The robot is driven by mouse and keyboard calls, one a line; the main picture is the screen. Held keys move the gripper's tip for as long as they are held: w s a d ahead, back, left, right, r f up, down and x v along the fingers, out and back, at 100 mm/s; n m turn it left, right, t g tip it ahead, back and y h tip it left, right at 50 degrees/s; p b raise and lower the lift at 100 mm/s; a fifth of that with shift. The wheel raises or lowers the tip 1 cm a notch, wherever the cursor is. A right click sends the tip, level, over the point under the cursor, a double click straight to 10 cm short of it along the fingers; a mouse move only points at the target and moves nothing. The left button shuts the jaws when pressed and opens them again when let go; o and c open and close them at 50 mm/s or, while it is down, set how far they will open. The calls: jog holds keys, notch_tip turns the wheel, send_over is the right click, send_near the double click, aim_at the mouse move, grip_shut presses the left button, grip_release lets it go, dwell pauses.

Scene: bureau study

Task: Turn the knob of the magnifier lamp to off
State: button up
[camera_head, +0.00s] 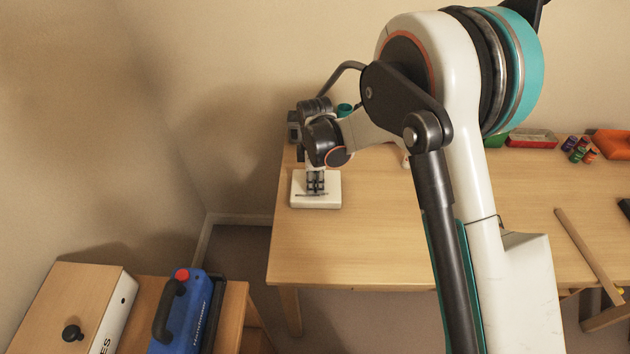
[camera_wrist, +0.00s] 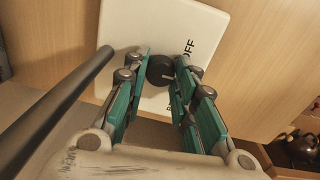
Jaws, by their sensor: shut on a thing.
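The magnifier lamp's white base (camera_head: 327,201) stands near the left end of the desk. In the wrist view the base (camera_wrist: 128,32) shows as a pale square plate with a round black knob (camera_wrist: 160,68) on it. The word OFF is printed on the plate to the right of the knob, and other lettering is partly hidden by a finger. My gripper (camera_wrist: 163,75) points down at the plate with its teal fingers on either side of the knob, shut on it. In the head view my gripper (camera_head: 316,184) is small, just above the base. The knob's pointer direction is unclear.
A dark lamp pole (camera_wrist: 60,105) runs close beside my gripper on the left. The wooden desk (camera_head: 350,250) is clear in front of the base. A red tray (camera_head: 531,138) and small colored spools (camera_head: 578,150) lie farther right. A blue case (camera_head: 181,315) stands at lower left.

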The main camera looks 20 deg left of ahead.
jog(key=n, duration=0.4)
jog(key=shift+n, duration=0.3)
jog(key=n, duration=0.4)
jog(key=shift+d+n+b, duration=0.1)
jog(key=shift+n+b, duration=0.2)
jog(key=shift+n, duration=0.1)
jog(key=o, duration=1.1)
jog(key=shift+c, duration=0.2)
